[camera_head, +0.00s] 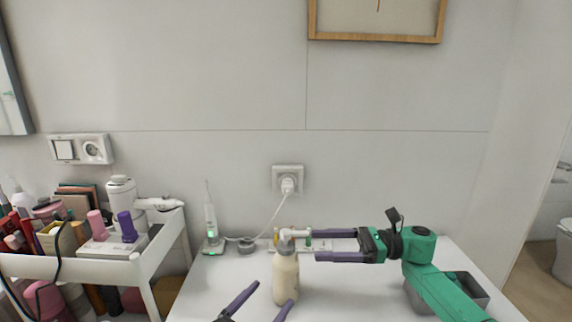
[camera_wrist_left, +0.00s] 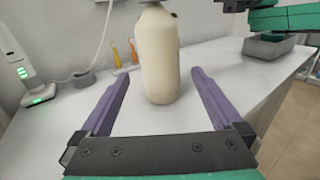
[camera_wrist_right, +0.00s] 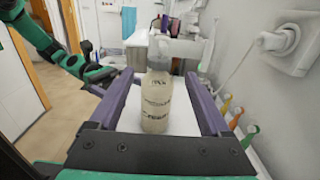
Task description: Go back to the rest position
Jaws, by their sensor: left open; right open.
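My left gripper (camera_head: 258,306) is open at the bottom of the head view, just in front of a cream pump bottle (camera_head: 285,275). In the left wrist view the bottle (camera_wrist_left: 156,55) stands upright beyond and between the open purple fingers. My right gripper (camera_head: 316,245) is open at the bottle's right, its fingers level with the pump top.
The bottle stands on a white table (camera_head: 225,285). An electric toothbrush (camera_head: 211,222) on its charger is at the back left, its cord running to a wall socket (camera_head: 288,180). A grey bin (camera_head: 466,283) is at the right. A crowded white cart (camera_head: 100,268) stands left.

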